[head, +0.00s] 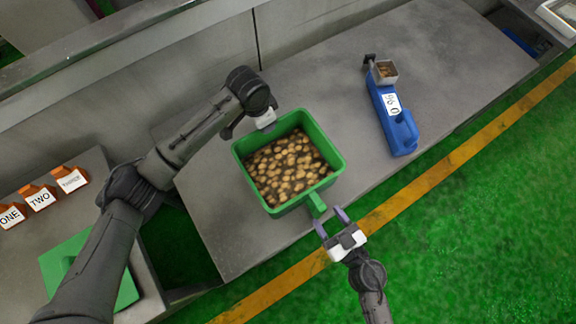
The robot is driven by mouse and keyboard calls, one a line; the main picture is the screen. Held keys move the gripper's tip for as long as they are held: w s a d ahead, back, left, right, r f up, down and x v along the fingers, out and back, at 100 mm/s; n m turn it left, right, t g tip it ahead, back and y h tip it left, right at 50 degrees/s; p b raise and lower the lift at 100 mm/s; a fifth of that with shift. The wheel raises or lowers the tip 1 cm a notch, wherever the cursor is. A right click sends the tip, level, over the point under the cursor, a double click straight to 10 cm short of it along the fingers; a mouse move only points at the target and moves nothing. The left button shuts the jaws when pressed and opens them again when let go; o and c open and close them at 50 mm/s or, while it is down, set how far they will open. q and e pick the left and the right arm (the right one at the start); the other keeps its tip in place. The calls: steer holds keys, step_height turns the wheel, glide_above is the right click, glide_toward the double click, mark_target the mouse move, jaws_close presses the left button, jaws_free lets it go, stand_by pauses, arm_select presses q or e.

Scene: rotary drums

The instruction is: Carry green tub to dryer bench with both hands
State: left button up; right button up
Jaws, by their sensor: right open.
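The green tub (340,160) stands on a grey bench (215,215), filled with brown, rounded pieces. A green handle (316,204) sticks out from its near side. My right gripper (331,219) is open just off that handle, its two purple-tipped fingers pointing at the handle end; the handle is not gripped. My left gripper (264,119) is at the far side of the tub, by its far left rim. Its fingers and any far handle are hidden under the wrist, so I cannot tell its jaw state. I cannot tell which surface is the dryer bench.
A blue device (398,130) with a small filled cup (383,72) stands right of the tub. Orange bins labelled ONE (11,216) and TWO (40,199), with a third beside them, and a green panel (120,285) are on the left bench.

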mark_target(321, 209)
arm_select(q)
steer(key=shift+w+d+f, duration=0.1)
steer(key=shift+d+f, duration=0.1)
steer(key=shift+f, duration=1.15)
steer(key=shift+w+d+f, duration=0.1)
steer(key=shift+d+f, duration=0.05)
steer(key=shift+f, duration=1.2)
arm_select(e)
steer(key=shift+x, duration=2.8)
arm_select(q)
steer(key=c, duration=0.6)
arm_select(e)
steer(key=c, duration=0.6)
arm_select(q)
jaws_close()
arm_select(e)
jaws_close()
steer(key=shift+r, duration=0.1)
arm_select(q)
steer(key=shift+r, duration=0.15)
